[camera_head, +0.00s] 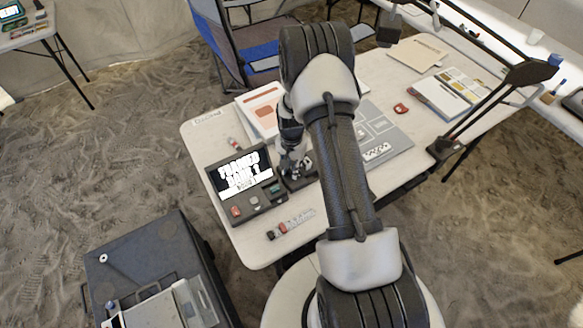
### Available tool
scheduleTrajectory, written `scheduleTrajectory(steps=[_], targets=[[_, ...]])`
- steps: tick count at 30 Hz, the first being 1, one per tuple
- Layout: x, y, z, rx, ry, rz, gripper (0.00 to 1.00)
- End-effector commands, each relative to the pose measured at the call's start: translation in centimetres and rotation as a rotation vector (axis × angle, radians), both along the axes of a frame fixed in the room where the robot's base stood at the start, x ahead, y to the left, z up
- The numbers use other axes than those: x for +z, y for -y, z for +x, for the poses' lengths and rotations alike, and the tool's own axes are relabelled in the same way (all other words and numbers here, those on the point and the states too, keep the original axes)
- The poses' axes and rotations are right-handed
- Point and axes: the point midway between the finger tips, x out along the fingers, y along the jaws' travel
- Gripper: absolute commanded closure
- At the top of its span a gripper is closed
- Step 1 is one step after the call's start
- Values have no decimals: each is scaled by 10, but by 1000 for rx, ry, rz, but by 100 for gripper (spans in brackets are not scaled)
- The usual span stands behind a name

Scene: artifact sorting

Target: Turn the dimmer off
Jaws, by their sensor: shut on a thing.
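A small dark box, which looks like the dimmer (306,181), sits on the white table just right of the display device. My gripper (294,172) points down onto it and is shut on a part at its top, likely the knob. The fingers and my arm hide most of that part, so its setting cannot be told.
A dark device with a lit text screen (240,172) stands close left of my gripper. A small strip with a red part (291,224) lies in front. A black jointed lamp arm (488,110) rises at the right. Papers (262,108) and a grey mat (385,130) lie behind.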

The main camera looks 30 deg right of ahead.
Motion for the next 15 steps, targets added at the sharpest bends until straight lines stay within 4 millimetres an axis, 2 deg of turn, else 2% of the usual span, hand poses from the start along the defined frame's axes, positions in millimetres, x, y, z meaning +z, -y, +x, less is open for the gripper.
scheduleTrajectory(steps=[6,15], targets=[[0,0,0,166,1,0,100],[0,0,0,313,1,-1,100]])
